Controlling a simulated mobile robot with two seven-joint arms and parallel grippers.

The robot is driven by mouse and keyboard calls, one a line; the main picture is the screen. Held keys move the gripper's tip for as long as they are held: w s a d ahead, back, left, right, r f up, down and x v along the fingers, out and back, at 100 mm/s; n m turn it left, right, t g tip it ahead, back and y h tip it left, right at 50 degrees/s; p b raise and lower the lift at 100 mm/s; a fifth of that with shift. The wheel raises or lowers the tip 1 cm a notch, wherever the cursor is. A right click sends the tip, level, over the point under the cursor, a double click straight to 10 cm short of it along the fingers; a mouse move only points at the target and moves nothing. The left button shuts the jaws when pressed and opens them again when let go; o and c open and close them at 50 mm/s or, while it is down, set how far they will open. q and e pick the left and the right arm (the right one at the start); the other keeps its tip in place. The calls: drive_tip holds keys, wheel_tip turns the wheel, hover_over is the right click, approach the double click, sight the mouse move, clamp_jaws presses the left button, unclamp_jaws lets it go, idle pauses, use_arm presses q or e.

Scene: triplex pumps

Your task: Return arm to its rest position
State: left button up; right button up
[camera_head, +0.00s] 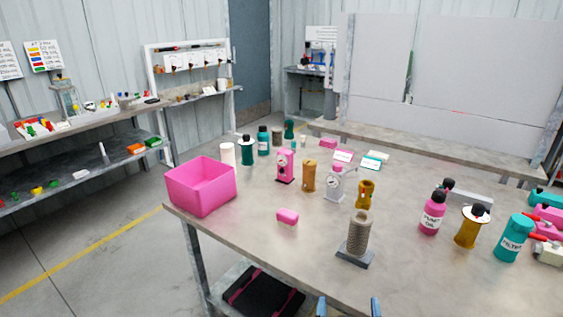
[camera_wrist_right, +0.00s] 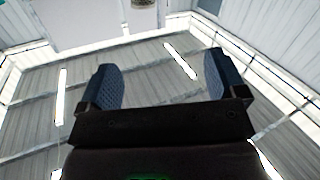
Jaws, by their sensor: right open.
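My right gripper (camera_head: 348,306) shows only as two blue fingertips at the bottom edge of the head view, in front of the table's near edge. In the right wrist view the same gripper (camera_wrist_right: 162,82) has its two blue fingers wide apart with nothing between them. Behind the fingers in that view are pale wall or roof panels and bright strips, with no table item near them. The rest of my right arm is hidden in the head view. My left gripper does not show.
The table's front left area is mostly clear.

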drive_tip(key=s+d+f+n+g+y, duration=0.3)
drive_tip(key=d+f+y, duration=0.1)
drive_tip(key=f, duration=0.6)
drive_tip(key=s+d+f+m+g, duration=0.2)
drive_tip(key=s+d+f+g, duration=0.1)
drive_tip(key=s+d+f, duration=0.6)
drive_tip(key=s+d, duration=0.2)
drive_tip(key=s, duration=0.2)
drive_tip(key=shift+f+h, duration=0.3)
drive_tip(key=shift+h, duration=0.1)
